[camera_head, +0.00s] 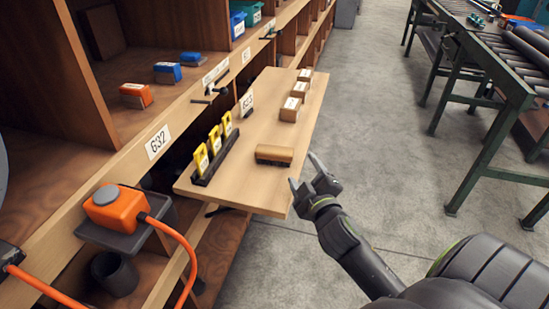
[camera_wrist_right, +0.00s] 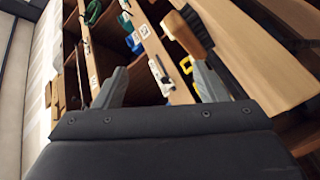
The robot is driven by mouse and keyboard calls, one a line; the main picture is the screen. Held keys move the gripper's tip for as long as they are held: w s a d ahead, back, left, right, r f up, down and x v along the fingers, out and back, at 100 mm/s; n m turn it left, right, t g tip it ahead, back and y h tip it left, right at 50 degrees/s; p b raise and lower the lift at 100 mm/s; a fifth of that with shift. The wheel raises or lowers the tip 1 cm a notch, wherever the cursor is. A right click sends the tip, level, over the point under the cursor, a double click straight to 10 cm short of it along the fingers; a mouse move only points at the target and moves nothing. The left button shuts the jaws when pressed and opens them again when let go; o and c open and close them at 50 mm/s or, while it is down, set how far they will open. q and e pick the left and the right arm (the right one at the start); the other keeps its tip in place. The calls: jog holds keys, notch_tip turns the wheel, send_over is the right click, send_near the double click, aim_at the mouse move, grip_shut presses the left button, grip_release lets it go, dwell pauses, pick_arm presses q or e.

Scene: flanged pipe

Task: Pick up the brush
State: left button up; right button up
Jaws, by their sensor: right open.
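The brush (camera_head: 274,155), with a light wooden back and dark bristles, lies near the front edge of the pulled-out wooden board (camera_head: 250,195). In the right wrist view the brush (camera_wrist_right: 187,36) shows at the top, just beyond the tip of the right-hand finger. My right gripper (camera_head: 303,170) is open and empty, just right of the brush at the board's edge. It also shows in the right wrist view (camera_wrist_right: 158,70), with its fingers apart and nothing between them. My left gripper is not in view.
Yellow-handled tools (camera_head: 214,140) stand in a dark rack left of the brush. An orange device (camera_head: 115,208) with a cable is at lower left. A green-framed roller conveyor (camera_head: 490,90) stands right, beyond clear floor.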

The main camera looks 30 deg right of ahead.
jog(key=w+a+r+n+t+y, duration=0.1)
jog(key=w+a+r+n+y, duration=0.35)
jog(key=r+n+y, duration=0.4)
jog(key=w+a+r+n+t+y, duration=0.2)
jog(key=w+a+r+n+y, duration=0.25)
jog(key=n+y, duration=0.7)
jog(key=n+g+h, duration=1.1)
jog(key=n+g, duration=0.6)
jog(key=n, duration=0.1)
send_near(275, 149)
jog(key=p+x, duration=0.1)
jog(key=x, duration=0.4)
jog(key=shift+s+a+p, duration=0.15)
jog(key=shift+s+p, duration=0.05)
jog(key=shift+p, duration=0.15)
jog(key=shift+w+a+f, duration=0.15)
jog(key=shift+w+f, duration=0.05)
jog(key=shift+f, duration=0.2)
jog(key=p+x, duration=0.1)
jog(key=x, duration=0.3)
jog(key=shift+w+f, duration=0.15)
